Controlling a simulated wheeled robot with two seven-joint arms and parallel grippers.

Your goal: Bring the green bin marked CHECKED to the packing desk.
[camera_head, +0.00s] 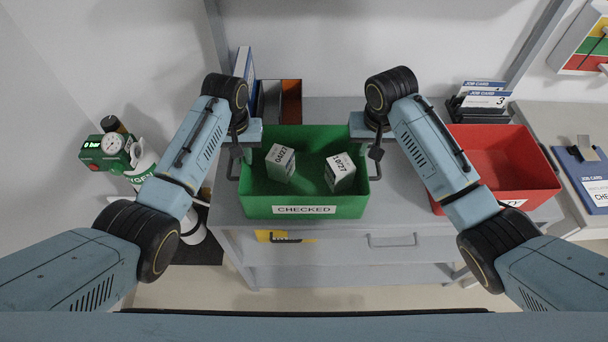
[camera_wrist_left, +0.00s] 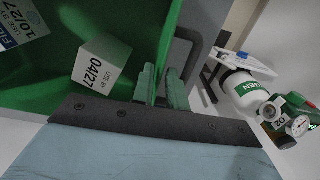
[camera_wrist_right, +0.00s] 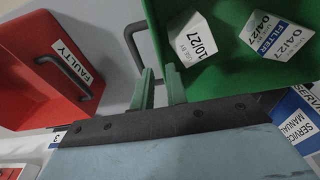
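The green bin (camera_head: 304,211) marked CHECKED is on the grey bench, and its front wall is near the front edge. Two white boxes lie inside, one marked 04/27 (camera_head: 281,162) and one marked 10/27 (camera_head: 340,172). My left gripper (camera_wrist_left: 160,88) is at the bin's left side wall, its fingers close together with the wall between them. Grey loop handles stick out at both sides. Whether the bin's base touches the bench is hidden.
A red bin (camera_head: 500,160), marked FAULTY in the right wrist view, stands right of the green bin. A job-card holder (camera_head: 480,105) is behind it. An oxygen cylinder (camera_head: 143,165) with a gauge stands at left. A blue clipboard (camera_head: 590,180) lies at far right.

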